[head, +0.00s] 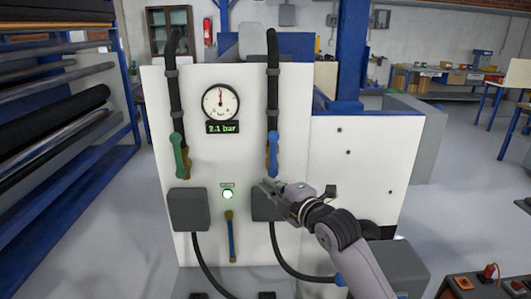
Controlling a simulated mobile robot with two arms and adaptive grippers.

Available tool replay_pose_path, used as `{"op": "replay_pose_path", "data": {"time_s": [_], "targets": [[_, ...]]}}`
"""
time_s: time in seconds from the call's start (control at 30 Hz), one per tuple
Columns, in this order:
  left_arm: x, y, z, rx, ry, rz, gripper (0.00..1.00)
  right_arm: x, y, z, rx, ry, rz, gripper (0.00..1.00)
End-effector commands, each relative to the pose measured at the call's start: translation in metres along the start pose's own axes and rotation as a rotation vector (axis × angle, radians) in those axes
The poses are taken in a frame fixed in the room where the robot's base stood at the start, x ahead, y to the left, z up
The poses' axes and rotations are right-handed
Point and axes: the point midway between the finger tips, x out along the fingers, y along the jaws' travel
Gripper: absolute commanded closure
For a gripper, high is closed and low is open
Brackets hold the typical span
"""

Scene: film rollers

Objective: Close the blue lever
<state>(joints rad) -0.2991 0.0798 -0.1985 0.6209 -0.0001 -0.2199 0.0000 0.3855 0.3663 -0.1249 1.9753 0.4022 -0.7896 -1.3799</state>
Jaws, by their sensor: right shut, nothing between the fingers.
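The blue lever (273,154) hangs upright on the brass valve of the right black hose, on the white machine panel. Its handle lies in line with the hose. My right gripper (266,187) comes in from the lower right, and its fingertips are shut and empty just below the lower end of the blue lever. I cannot tell whether they touch the valve. A second bluish lever (231,234) stands upright lower on the panel. My left gripper is out of view.
A green lever (180,155) sits on the left hose. The gauge (221,103) has a display (222,127) showing 2.1 bar. Grey boxes with cables (188,209) stick out from the panel. A blue roller rack (62,160) stands left.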

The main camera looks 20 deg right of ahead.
Motion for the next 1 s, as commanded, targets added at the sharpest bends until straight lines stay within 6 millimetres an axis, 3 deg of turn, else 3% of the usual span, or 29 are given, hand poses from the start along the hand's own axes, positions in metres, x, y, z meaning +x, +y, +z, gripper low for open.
{"op": "replay_pose_path", "data": {"time_s": [0.03,0.17,0.63,0.77,1.0], "targets": [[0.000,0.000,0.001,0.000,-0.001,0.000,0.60,0.004,0.016,0.003,-0.040,0.003,0.034,1.00],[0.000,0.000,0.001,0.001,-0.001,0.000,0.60,0.008,0.037,0.005,-0.096,0.007,0.079,1.00],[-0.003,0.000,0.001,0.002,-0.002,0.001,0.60,0.014,0.041,0.006,-0.104,0.007,0.084,1.00],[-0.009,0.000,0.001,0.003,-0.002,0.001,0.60,0.030,0.044,0.005,-0.100,0.007,0.085,1.00],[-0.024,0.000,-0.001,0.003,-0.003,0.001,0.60,0.078,0.049,0.004,-0.099,0.008,0.083,1.00]]}}
